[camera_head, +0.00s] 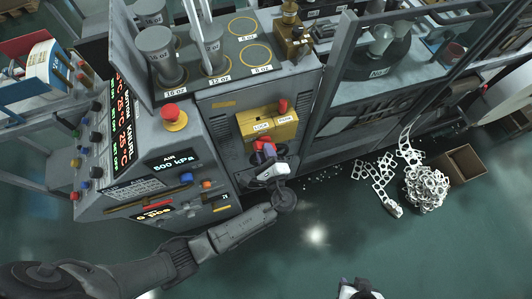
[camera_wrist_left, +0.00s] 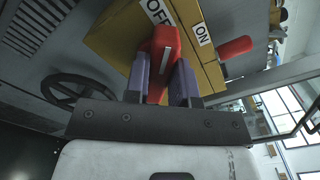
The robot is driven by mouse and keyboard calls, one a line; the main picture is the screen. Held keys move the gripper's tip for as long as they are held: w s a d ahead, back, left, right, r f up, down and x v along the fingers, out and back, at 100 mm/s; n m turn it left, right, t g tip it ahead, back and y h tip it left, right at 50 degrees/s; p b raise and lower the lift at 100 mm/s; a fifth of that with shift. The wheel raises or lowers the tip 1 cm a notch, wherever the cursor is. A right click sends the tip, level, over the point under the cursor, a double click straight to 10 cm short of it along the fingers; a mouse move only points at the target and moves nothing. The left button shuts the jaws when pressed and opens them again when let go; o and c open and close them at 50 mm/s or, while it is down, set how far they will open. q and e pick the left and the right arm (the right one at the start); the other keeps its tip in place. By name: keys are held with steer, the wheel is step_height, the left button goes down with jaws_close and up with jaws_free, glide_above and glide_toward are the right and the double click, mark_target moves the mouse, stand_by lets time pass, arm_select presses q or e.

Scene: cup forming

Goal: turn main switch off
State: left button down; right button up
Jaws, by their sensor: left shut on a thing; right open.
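The main switch is a red handle (camera_wrist_left: 165,42) with a white line, on a yellow box (camera_head: 268,124). In the wrist view the box carries an OFF label (camera_wrist_left: 157,12) and an ON label (camera_wrist_left: 201,35). The handle's upper end lies just below the OFF label, left of ON. My left gripper (camera_head: 264,155) is at the front of the box, its purple fingers (camera_wrist_left: 162,82) shut on the handle from both sides. The fingers hide the handle's lower sides. My right gripper (camera_head: 358,290) shows only partly at the bottom edge, open and away from the switch.
A second red knob (camera_head: 283,105) sticks out of the box's right side. A red mushroom button (camera_head: 174,117) sits on the control panel to the left. A handwheel (camera_wrist_left: 75,90) is left of my left gripper. White scrap (camera_head: 427,187) and a cardboard box (camera_head: 464,164) lie on the floor at right.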

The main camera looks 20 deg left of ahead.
arm_select(q)
steer(key=shift+s+a+f+n+b, duration=0.1)
steer(key=shift+f+n+b, duration=0.1)
steer(key=shift+n+b, duration=1.85)
steer(key=shift+f+n+b, duration=0.2)
steer(key=shift+n+b, duration=1.75)
steer(key=shift+n, duration=0.2)
steer(key=c, duration=1)
jaws_free()
steer(key=shift+o, duration=0.2)
steer(key=v, duration=1.4)
